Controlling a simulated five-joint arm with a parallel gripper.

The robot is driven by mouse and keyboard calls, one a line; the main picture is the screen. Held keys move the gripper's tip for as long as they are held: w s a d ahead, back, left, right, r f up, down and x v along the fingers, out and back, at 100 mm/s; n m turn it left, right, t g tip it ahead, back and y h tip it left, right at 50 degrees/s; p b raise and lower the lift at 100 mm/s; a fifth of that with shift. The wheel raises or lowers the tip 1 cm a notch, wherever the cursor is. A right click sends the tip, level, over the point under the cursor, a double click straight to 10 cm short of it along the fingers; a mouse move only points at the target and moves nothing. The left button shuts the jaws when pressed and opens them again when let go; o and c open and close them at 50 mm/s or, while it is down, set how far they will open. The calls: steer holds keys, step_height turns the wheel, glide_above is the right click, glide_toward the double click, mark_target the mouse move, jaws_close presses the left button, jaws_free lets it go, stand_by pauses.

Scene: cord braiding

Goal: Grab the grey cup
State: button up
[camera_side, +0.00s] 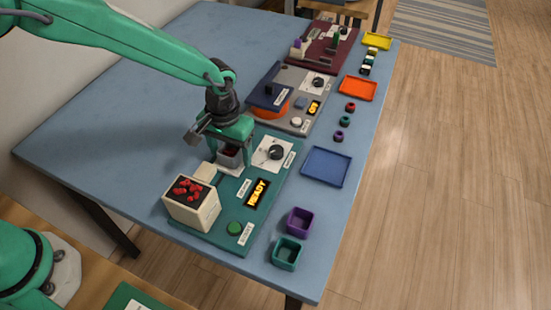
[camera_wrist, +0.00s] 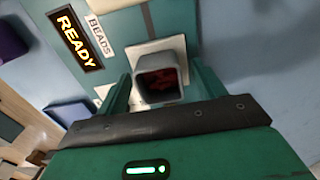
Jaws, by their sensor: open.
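The grey cup (camera_side: 228,161) stands upright on a white pad of the green station board, partly hidden by my gripper in the side view. In the wrist view the cup (camera_wrist: 160,91) shows its open mouth, with dark red contents inside. My gripper (camera_side: 231,153) points down over the cup. Its green fingers are apart, one on each side of the cup in the wrist view (camera_wrist: 160,97). I cannot tell whether either finger touches the cup.
A cream box (camera_side: 192,204) with red beads stands close in front of the cup. The green board (camera_side: 216,238) also bears a lit READY display (camera_side: 257,193), a dial (camera_side: 275,153) and a green button (camera_side: 234,228). Purple (camera_side: 300,221) and teal (camera_side: 286,253) cups and a blue tray (camera_side: 327,167) lie right.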

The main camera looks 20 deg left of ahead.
steer(key=c, duration=1.1)
steer(key=shift+o, duration=0.2)
steer(key=shift+r, duration=0.1)
step_height(320, 180, up, 10)
